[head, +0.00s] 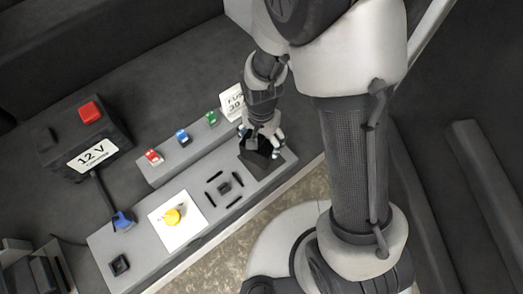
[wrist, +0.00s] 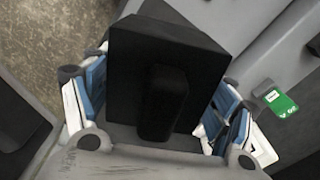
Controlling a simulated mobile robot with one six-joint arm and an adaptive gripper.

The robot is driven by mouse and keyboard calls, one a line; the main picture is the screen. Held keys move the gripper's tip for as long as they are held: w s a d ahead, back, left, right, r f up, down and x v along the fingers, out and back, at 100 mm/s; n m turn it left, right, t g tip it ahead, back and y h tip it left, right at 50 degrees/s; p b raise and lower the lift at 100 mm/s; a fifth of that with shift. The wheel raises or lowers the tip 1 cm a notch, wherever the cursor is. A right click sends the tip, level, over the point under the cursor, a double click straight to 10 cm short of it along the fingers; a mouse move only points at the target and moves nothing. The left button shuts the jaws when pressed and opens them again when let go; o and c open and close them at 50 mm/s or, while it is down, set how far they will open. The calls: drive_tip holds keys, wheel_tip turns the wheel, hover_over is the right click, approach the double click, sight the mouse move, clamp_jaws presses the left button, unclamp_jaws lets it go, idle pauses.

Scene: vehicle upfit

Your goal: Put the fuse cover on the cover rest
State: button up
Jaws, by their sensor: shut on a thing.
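The fuse cover (head: 259,161) is a black square piece. It shows large in the wrist view (wrist: 180,45), with a raised grip bar on its face. What lies under the cover is hidden.
Red (head: 153,156), blue (head: 182,137) and green (head: 212,118) fuses stand on a raised ledge behind. A white label card (head: 232,101) stands near my gripper.

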drive_tip(key=shift+w+f+b, duration=0.1)
drive_tip(key=shift+f+b, duration=0.65)
drive_tip(key=shift+f, duration=2.15)
drive_tip(key=shift+f, duration=0.1)
drive_tip(key=o, duration=1.1)
wheel_tip(320, 180, up, 12)
drive_tip(key=p, duration=0.4)
drive_tip(key=shift+d+r, duration=0.1)
drive_tip(key=shift+r, duration=0.35)
drive_tip(key=s+d+r+n+t, duration=0.1)
drive_tip(key=s+d+r+n, duration=0.1)
drive_tip(key=r, duration=0.5)
drive_tip(key=s+d+r+n+t, duration=0.2)
drive_tip(key=s+d+r, duration=0.3)
drive_tip(key=s+r, duration=0.2)
drive_tip(key=s+d+r+n+t, duration=0.1)
drive_tip(key=s+d+r, duration=0.3)
drive_tip(key=r, duration=0.5)
drive_tip(key=shift+s+n+t, duration=0.3)
drive_tip(key=shift+n, duration=0.5)
